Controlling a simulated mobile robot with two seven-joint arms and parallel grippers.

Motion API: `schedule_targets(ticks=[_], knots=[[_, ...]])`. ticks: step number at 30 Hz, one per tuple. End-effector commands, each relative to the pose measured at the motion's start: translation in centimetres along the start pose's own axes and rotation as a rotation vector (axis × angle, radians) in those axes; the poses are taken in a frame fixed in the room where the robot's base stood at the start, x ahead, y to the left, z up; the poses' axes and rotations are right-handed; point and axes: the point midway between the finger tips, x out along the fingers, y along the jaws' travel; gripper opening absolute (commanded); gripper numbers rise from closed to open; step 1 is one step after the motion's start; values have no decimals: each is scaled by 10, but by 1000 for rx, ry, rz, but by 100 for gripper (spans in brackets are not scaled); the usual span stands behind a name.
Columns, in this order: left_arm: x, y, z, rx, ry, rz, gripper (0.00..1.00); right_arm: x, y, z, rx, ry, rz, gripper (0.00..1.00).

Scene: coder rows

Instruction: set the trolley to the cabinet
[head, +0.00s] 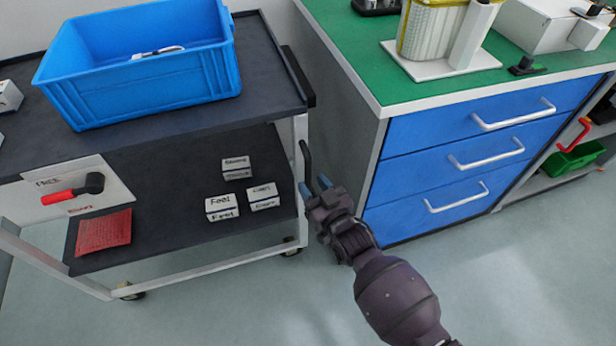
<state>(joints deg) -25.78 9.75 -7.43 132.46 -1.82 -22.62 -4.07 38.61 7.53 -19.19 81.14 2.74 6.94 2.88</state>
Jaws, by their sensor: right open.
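The trolley (190,133) stands at the left with a dark top shelf and a dark lower shelf on a pale frame with castors. The cabinet (455,150) stands to the right, with blue drawers, silver handles and a green top; a narrow gap separates the two. My right gripper (315,186) is open and empty near the trolley's right end, its blue fingertips close to the rod; contact is unclear. My left gripper is not in view.
A blue crate (150,90) sits on the trolley's top shelf. A white plate (110,190) marked FREE carries a red-gripped lever (62,196). Small labelled boxes (222,207) and a red packet (104,231) lie low on the trolley. A yellow-lined bin (440,30) stands on the cabinet. Floor in front is clear.

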Motion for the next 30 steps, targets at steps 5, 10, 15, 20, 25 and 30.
schedule_targets(ticks=[5, 10, 15, 20, 25, 30], knots=[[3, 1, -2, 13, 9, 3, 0, 19, 0, 3, 2, -2, 1, 41], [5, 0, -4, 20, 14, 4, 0, 27, 0, 1, 1, 0, 1, 41], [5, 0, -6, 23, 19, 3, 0, 29, 0, 0, 0, 1, 1, 41], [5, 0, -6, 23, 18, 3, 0, 29, 0, -1, 0, 1, 1, 37], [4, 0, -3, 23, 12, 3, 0, 29, 0, 0, 0, 1, 0, 11], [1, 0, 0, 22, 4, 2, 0, 28, 0, 0, 0, 1, 0, 0]])
